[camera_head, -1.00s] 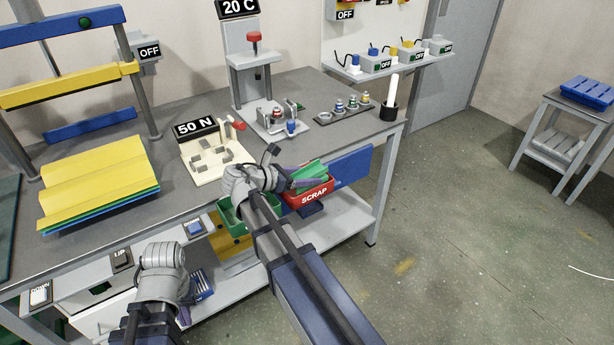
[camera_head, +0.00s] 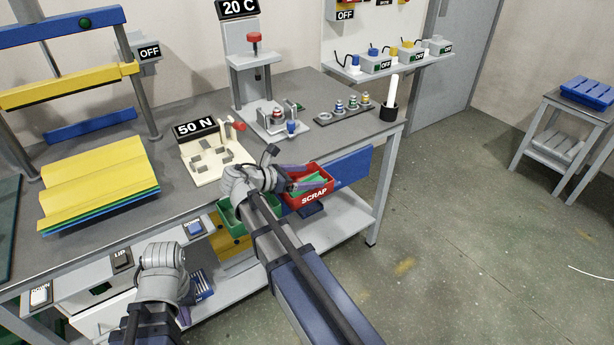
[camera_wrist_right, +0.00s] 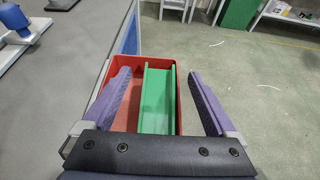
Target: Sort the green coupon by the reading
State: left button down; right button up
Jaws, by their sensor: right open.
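The green coupon (camera_wrist_right: 157,98) lies inside the red bin labelled SCRAP; part of it also shows in the head view (camera_head: 311,180). The red SCRAP bin (camera_head: 318,193) hangs at the bench's front edge, and its far rim shows in the right wrist view (camera_wrist_right: 160,62). My right gripper (camera_wrist_right: 155,92) is open above the bin, its purple fingers apart on either side of the coupon and not touching it. The gauge (camera_head: 210,158) on the bench reads 50 N.
A green bin (camera_head: 228,215) hangs left of the SCRAP bin, partly behind my right arm. A stack of corrugated sheets (camera_head: 98,180) lies on the bench's left. A press marked 20 C (camera_head: 250,70) stands at the back. Open floor (camera_head: 470,230) lies to the right.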

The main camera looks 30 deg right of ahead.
jog(key=p+v, duration=0.2)
jog(key=v, duration=0.5)
jog(key=shift+a+p, duration=0.25)
jog(key=shift+p, duration=0.05)
jog(key=shift+s+r, duration=0.1)
dwell(0.4)
